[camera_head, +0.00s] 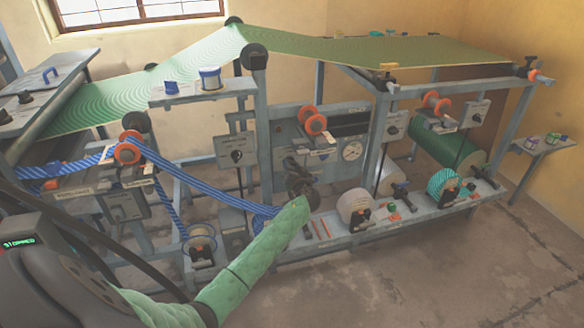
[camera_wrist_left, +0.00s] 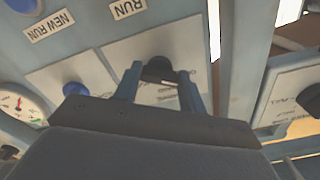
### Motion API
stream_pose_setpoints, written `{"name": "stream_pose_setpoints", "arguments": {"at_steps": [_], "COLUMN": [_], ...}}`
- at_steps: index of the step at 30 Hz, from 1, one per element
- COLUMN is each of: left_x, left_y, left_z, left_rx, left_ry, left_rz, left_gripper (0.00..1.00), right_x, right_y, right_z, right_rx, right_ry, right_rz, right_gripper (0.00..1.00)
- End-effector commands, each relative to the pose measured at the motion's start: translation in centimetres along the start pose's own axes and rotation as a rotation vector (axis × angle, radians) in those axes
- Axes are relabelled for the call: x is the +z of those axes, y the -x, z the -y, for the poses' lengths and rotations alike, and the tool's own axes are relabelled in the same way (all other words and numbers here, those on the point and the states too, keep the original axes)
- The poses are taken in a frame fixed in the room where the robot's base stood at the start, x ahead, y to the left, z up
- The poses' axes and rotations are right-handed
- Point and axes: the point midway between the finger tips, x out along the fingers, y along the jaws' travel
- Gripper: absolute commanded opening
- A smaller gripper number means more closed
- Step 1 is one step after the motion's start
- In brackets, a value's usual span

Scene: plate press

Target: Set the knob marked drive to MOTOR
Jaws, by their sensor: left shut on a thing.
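In the head view my left arm reaches in from the lower left in a green sleeve, and its gripper (camera_head: 296,170) is at the middle panel of the machine. In the left wrist view the gripper (camera_wrist_left: 160,86) is shut on a black knob (camera_wrist_left: 158,68) on a pale plate (camera_wrist_left: 178,42), one finger on each side. The small print on this plate is too blurred to read, so I cannot tell the knob's marking or setting. In the head view my gripper hides this knob. My right gripper is not in view.
A dial gauge (camera_head: 352,151) sits right of my gripper. Other black knobs show on plates to the left (camera_head: 236,155) and right (camera_head: 393,130). In the left wrist view a blue button (camera_wrist_left: 76,91) is beside the plate, with NEW RUN (camera_wrist_left: 50,26) and RUN (camera_wrist_left: 128,8) labels.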

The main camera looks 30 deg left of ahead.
Motion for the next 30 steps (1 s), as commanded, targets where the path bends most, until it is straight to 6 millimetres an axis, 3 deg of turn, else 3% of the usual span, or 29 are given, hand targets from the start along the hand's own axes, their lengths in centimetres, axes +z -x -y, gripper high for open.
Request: {"name": "stream_pose_setpoints", "arguments": {"at_steps": [10,20,30], "left_x": [0.0,-0.1,-0.3], "left_y": [0.0,0.1,0.0], "left_z": [0.0,0.1,0.2], "left_rx": [0.0,0.0,0.001], "left_ry": [-0.108,-0.39,-0.714], "left_rz": [0.0,-0.001,-0.001], "left_gripper": [0.18,0.18,0.18], "right_x": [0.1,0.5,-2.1], "right_y": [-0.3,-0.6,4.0], "right_z": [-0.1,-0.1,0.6], "right_rx": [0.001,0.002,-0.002], "right_ry": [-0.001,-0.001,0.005], "right_rz": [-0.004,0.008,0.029], "right_gripper": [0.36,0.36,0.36]}}
